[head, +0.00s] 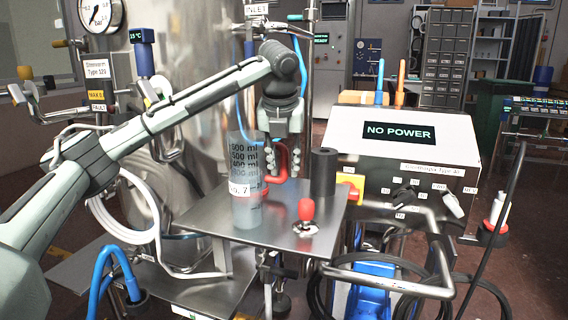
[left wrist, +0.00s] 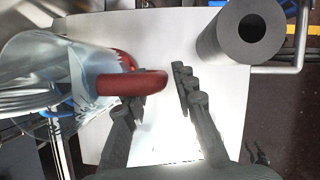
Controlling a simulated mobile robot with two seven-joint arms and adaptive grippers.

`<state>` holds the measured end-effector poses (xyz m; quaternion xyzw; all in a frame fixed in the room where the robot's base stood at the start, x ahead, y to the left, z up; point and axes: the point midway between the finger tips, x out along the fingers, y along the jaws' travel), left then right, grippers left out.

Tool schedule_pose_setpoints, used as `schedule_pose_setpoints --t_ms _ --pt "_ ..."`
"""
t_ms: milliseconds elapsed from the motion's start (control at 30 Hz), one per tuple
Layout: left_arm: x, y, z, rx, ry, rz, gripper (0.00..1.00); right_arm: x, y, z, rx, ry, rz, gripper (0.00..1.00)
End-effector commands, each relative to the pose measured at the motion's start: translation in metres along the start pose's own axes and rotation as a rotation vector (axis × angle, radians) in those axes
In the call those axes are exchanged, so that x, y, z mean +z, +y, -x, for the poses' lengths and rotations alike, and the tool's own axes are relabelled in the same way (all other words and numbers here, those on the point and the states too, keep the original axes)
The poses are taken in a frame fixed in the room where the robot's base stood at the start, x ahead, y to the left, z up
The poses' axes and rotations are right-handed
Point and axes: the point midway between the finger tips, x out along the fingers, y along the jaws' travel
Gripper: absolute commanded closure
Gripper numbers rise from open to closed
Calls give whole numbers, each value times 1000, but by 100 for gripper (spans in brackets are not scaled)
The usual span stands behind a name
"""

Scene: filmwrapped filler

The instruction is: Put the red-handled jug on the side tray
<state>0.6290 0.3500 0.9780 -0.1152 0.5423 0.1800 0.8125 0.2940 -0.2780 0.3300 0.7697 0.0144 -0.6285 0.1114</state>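The jug (head: 245,185) is clear, with a measuring scale and a red handle (head: 278,163) on its right side. It stands upright on a metal plate (head: 262,238). In the left wrist view the jug (left wrist: 55,75) is at the left and its handle (left wrist: 125,84) reaches toward the fingers. My left gripper (head: 281,160) points down at the handle. In the left wrist view its fingers (left wrist: 158,90) are apart, with the handle's outer end at the gap. I cannot tell whether they touch. A lower metal tray (head: 225,290) shows below left; which surface is the side tray is unclear.
A dark hollow cylinder (head: 323,172) stands right of the handle, and also shows in the left wrist view (left wrist: 241,35). A red-knobbed lever (head: 305,212) rises near the plate's front. A steel tank (head: 185,60) is behind, and a control box (head: 400,145) is at right.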

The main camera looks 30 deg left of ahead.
Motion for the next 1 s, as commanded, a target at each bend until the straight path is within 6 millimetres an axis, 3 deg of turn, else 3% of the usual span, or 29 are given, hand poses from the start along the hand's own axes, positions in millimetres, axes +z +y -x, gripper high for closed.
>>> schedule_pose_setpoints --t_ms 333,467,800,1000 --pt "1 0 2 0 -1 1 64 5 -6 0 -9 -9 -4 58" --pt "2 0 12 0 -2 0 64 7 -7 -1 -9 -12 -4 58" --pt "2 -1 85 -2 -4 1 64 5 -2 3 -3 -8 0 58" --pt "2 0 113 1 -4 0 64 8 1 0 2 -8 4 58"
